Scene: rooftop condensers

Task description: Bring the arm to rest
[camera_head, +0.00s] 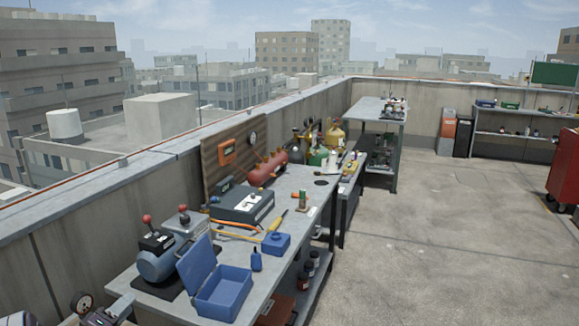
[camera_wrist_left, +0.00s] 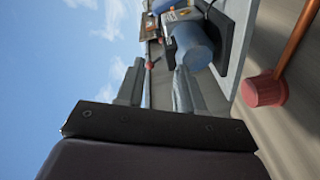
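My left gripper (camera_head: 124,304) shows small at the bottom left corner of the head view, by the near end of the workbench (camera_head: 122,279). In the left wrist view its two grey fingers (camera_wrist_left: 159,92) stand apart with background visible between them, so it is open and empty. A blue-grey pump (camera_head: 157,262) on a dark base is just beyond it; it also shows past the fingertips in the wrist view (camera_wrist_left: 190,47). My right gripper is not in view.
An open blue box (camera_head: 222,294) and a grey case (camera_head: 242,205) stand on the bench. In the wrist view a red knob (camera_wrist_left: 264,91) by a copper-coloured pipe is right of the fingers. A parapet wall (camera_head: 75,220) runs along the left. The floor (camera_head: 450,240) at right is clear.

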